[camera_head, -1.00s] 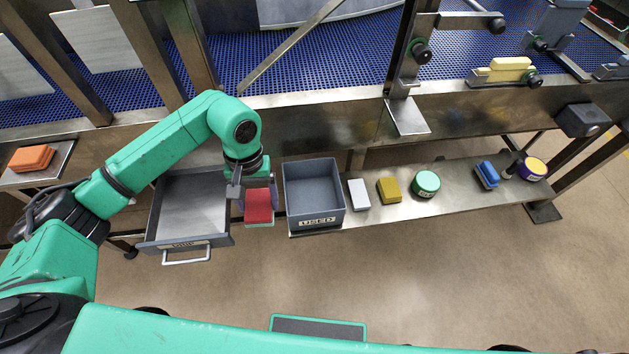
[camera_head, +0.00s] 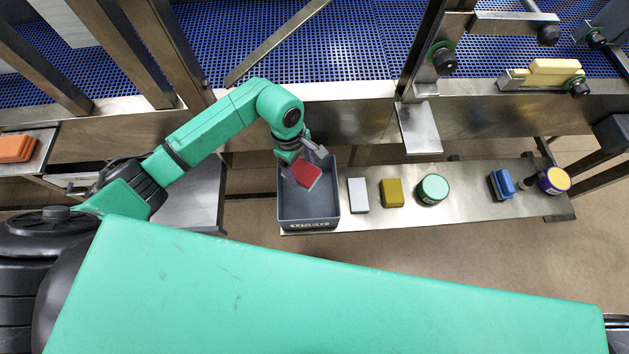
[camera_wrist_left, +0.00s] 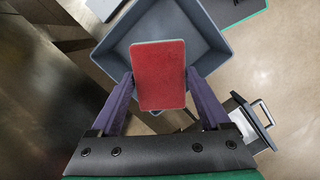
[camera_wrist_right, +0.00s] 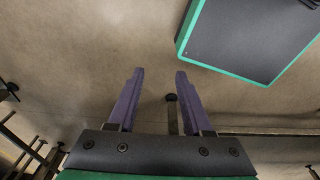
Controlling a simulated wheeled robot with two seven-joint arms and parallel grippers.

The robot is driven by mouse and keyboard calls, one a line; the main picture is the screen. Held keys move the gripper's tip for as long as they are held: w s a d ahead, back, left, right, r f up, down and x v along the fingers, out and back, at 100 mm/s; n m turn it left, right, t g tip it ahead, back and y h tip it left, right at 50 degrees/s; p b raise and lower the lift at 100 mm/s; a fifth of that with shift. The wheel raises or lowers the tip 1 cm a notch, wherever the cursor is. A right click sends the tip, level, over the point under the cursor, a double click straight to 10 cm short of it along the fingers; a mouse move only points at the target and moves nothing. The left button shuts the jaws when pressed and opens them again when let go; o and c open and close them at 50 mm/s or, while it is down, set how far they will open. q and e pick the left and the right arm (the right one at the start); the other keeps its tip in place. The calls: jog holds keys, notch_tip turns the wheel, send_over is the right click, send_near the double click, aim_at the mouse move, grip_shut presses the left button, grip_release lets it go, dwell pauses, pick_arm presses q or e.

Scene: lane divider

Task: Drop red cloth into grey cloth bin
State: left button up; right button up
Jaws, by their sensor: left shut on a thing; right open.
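The red cloth (camera_head: 309,174) is a flat red pad with a pale underside. My left gripper (camera_head: 303,167) is shut on it and holds it tilted above the opening of the grey cloth bin (camera_head: 309,225). In the left wrist view the red cloth (camera_wrist_left: 160,72) sits between both fingers, with the grey bin's walls (camera_wrist_left: 213,68) around and below it. My right gripper (camera_wrist_right: 160,75) is open and empty over bare floor in the right wrist view.
Right of the bin on the steel shelf (camera_head: 459,199) stand a white block (camera_head: 358,195), a yellow block (camera_head: 392,193), a green-lidded tub (camera_head: 432,189), a blue brush (camera_head: 501,184) and a purple tub (camera_head: 554,180). A blue conveyor (camera_head: 290,50) runs behind.

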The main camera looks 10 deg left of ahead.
pick_arm(q)
jog(key=shift+s+a+f+b, duration=0.1)
jog(key=shift+s+f+b, duration=0.3)
jog(key=shift+f, duration=0.2)
jog(key=shift+s+f+b, duration=0.3)
jog(key=shift+s+f, duration=0.05)
jog(key=shift+f, duration=0.2)
jog(key=f, duration=0.1)
jog(key=f+b, duration=0.1)
jog(key=f, duration=0.1)
jog(key=shift+w, duration=0.35)
jog(key=o, duration=1)
jog(key=shift+s, duration=0.1)
jog(key=shift+c, duration=0.2)
jog(key=shift+o, duration=1)
jog(key=shift+r, duration=0.1)
jog(key=r+b, duration=0.1)
jog(key=r, duration=0.3)
jog(key=a+r+b, duration=0.1)
jog(key=r, duration=0.4)
jog(key=w+a+r+b, duration=0.1)
jog(key=r, duration=0.3)
jog(key=shift+r, duration=0.3)
jog(key=shift+s+r, duration=0.1)
jog(key=shift+r, duration=0.3)
pick_arm(e)
notch_tip(320, 180, down, 6)
jog(key=s, duration=0.3)
jog(key=shift+a, duration=0.2)
